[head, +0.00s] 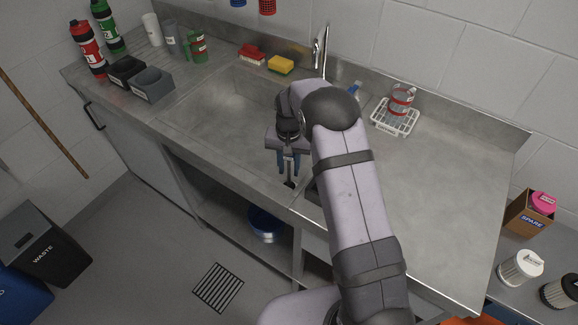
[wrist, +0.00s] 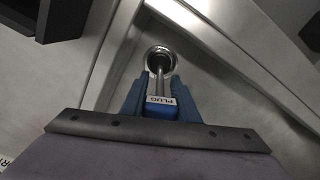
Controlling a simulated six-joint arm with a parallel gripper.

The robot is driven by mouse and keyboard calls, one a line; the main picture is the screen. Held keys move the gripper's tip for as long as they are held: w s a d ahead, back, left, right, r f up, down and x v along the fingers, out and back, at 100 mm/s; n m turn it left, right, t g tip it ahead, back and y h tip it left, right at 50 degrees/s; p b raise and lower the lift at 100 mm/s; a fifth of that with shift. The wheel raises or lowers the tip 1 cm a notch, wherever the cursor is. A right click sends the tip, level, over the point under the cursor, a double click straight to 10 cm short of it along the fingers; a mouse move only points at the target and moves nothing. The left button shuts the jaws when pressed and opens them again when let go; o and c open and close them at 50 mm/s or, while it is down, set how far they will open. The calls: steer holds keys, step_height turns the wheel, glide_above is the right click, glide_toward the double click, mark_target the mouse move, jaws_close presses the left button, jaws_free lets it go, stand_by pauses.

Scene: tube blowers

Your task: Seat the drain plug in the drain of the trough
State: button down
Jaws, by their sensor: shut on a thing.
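My gripper (head: 289,172) reaches down near the front edge of the trough (head: 222,108) in the head view. Its blue fingers are shut on the drain plug (wrist: 160,101), gripping a blue handle with a white PLUG label in the wrist view. A thin metal stem runs from the handle, away from the fingers, to a round, bright-rimmed metal fitting (wrist: 150,50). I cannot tell whether this is the drain's ring or the plug's own head, nor whether the stem's end touches or enters a drain. My arm hides part of the trough in the head view.
A faucet (head: 322,52) stands at the back, with a yellow sponge (head: 281,65) and red brush (head: 251,53) to its left. Grey holders (head: 152,84) and bottles stand at left.

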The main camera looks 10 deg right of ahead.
steer(key=c, duration=1.4)
jaws_free()
steer(key=shift+f, duration=0.1)
step_height(320, 180, up, 12)
steer(key=b, duration=0.3)
steer(key=shift+f, duration=0.2)
steer(key=shift+r, duration=0.4)
